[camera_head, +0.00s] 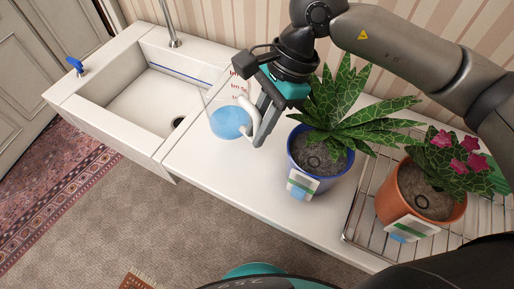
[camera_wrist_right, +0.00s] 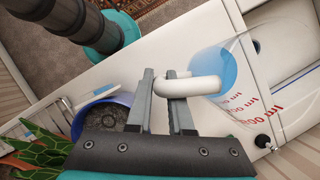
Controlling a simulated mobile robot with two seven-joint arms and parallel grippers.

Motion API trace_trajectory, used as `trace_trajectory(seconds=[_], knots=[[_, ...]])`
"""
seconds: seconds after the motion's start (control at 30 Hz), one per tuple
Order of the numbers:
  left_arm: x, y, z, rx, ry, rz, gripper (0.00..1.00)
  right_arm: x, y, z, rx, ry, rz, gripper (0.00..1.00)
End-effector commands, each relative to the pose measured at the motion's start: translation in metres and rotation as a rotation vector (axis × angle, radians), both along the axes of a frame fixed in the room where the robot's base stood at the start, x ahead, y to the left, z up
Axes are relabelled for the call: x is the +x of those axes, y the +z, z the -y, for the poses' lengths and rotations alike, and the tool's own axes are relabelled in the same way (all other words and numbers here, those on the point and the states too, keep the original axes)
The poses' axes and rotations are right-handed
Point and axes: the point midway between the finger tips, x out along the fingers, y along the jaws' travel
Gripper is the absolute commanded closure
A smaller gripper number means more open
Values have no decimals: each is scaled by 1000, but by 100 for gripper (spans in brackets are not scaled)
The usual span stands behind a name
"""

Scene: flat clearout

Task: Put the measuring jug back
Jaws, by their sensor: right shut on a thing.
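The measuring jug (camera_head: 229,118) is clear, with red markings, a white handle and blue liquid in its lower part. In the head view it stands upright on the white counter, between the sink and the blue pot; I cannot tell whether its base touches the counter. My right gripper (camera_head: 259,128) is shut on the jug's white handle. In the right wrist view the handle (camera_wrist_right: 190,87) lies between the fingers of the right gripper (camera_wrist_right: 167,90), and the jug's body (camera_wrist_right: 245,85) extends to the right. My left gripper is not in view.
A white sink (camera_head: 135,95) with a tap lies left of the jug. A leafy plant in a blue pot (camera_head: 318,165) stands close right of the gripper. A flowering plant in a terracotta pot (camera_head: 420,195) stands on a wire rack (camera_head: 362,215). Counter in front of the jug (camera_head: 225,175) is clear.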

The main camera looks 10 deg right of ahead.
Motion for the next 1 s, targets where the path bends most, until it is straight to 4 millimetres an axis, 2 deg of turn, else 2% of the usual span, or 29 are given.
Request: trace_trajectory(seconds=[0.03,0.1,0.33,0.57,0.97,1.0], knots=[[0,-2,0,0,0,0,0,0,-11,0,0,-1,-1,100],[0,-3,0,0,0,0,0,0,-20,0,1,0,0,100],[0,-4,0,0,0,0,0,0,-36,0,1,0,0,100],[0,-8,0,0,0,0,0,0,-69,0,1,1,-1,100],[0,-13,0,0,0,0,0,0,-74,-1,2,2,2,100],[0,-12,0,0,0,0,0,0,-74,0,0,2,1,77]])
